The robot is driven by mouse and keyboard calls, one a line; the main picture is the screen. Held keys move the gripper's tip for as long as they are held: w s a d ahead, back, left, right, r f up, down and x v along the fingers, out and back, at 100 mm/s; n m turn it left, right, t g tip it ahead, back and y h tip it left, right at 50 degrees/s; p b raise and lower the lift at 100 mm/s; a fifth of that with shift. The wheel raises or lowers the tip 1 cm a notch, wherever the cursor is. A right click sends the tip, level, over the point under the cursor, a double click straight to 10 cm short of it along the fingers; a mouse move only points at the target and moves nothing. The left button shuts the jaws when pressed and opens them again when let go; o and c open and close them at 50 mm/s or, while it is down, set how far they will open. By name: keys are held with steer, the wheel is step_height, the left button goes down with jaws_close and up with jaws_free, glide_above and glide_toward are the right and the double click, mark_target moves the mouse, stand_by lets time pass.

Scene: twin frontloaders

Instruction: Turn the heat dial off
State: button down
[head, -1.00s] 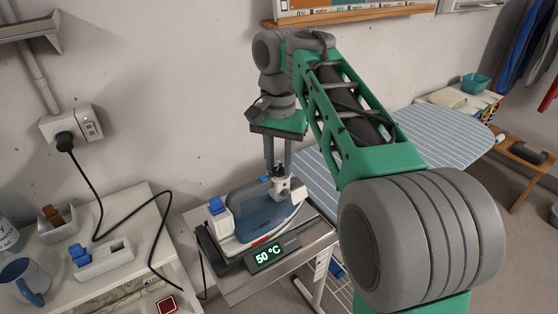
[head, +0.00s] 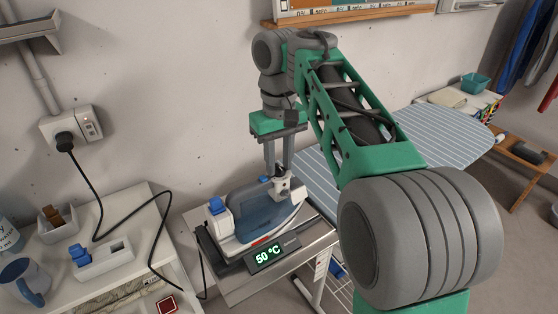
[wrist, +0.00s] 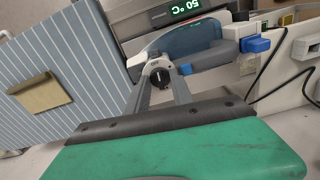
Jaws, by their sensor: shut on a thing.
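The iron (head: 255,215) is blue and white and rests on its stand at the end of the ironing board. Its round black heat dial (wrist: 160,78) sits between my fingertips in the wrist view; in the head view the dial (head: 281,171) is small and partly covered by my fingers. My gripper (head: 279,168) points down from above and is shut on the dial; it also shows in the wrist view (wrist: 160,80). The stand's display (head: 268,255) reads 50 °C in green. The dial's pointer mark is too small to read.
The striped ironing board (head: 420,140) extends to the right. A white cabinet (head: 130,210) at left holds a mug (head: 27,279) and small trays. A black cord runs from the wall socket (head: 72,128) down past the cabinet.

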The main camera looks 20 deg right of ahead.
steer(key=shift+n, duration=0.6)
steer(key=c, duration=1.1)
jaws_free()
